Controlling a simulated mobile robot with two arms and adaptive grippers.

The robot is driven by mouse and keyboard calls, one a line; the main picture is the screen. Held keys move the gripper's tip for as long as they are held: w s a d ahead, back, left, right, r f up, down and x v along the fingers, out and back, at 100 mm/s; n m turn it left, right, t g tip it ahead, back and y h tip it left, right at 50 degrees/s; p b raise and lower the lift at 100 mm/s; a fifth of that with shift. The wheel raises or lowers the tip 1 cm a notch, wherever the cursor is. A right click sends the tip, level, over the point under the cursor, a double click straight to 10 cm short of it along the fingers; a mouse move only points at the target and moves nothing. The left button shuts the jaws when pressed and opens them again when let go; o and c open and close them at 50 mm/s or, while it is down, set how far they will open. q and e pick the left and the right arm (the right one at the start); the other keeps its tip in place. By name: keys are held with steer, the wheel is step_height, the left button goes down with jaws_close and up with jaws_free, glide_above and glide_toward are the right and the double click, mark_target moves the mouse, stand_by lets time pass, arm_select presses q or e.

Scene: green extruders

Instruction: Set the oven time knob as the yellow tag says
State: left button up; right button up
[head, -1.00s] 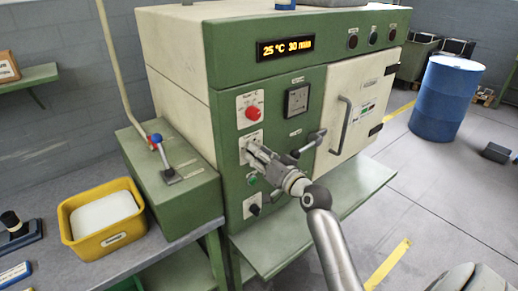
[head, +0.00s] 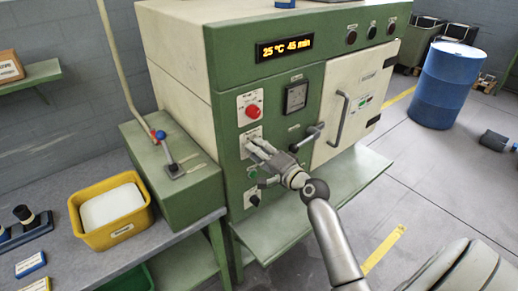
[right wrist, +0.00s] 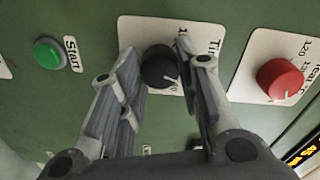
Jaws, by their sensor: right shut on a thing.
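The oven (head: 180,80) is green and cream. Its display (head: 284,46) reads 25 °C 45 min. The black time knob (right wrist: 160,68) sits on a white plate with a partly hidden label and has a pale pointer mark. My right gripper (head: 256,146) is at the oven front, shut on the time knob, one finger on each side in the right wrist view (right wrist: 156,55). In the head view the fingers hide the knob. My left gripper is not in view. I cannot make out a readable yellow tag.
The red heat knob (head: 253,111) is just above the time knob. A green start button (right wrist: 50,54) and a dark lower knob (head: 254,200) are nearby. The oven door handle (head: 341,118) is to the right. A yellow bin (head: 107,238) stands on the left bench.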

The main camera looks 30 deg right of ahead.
stand_by(0.3)
steer(key=o, duration=1)
steer(key=shift+o, duration=0.2)
steer(key=s, duration=1.2)
steer(key=shift+d+r, duration=0.3)
steer(key=shift+d, duration=0.1)
